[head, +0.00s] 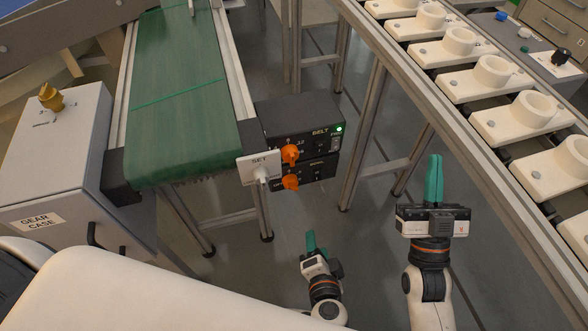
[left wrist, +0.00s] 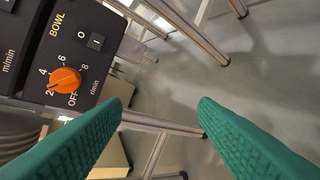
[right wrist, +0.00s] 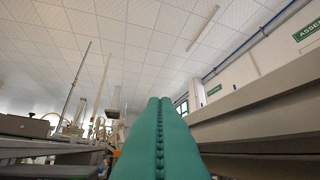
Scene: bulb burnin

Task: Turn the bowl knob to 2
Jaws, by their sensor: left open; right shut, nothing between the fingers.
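The bowl knob (left wrist: 66,80) is orange and sits on a dark panel under the word BOWL, with a dial marked OFF, 2, 4, 6, 8 in the left wrist view. Its dark pointer line appears to point toward the 2. It is the lower orange knob (head: 291,182) in the head view. My left gripper (head: 312,243) is below and right of the panel; its green fingers (left wrist: 170,105) are spread apart and empty, with the knob beyond the left finger and apart from it. My right gripper (head: 434,168) is shut and empty, pointing up.
The upper orange belt knob (head: 289,154) is just above the bowl knob. A white SET plate (head: 259,167) with a knob stands left of them. The green conveyor belt (head: 178,90) is at left, a rail with white holders (head: 497,72) at right. Metal legs stand between.

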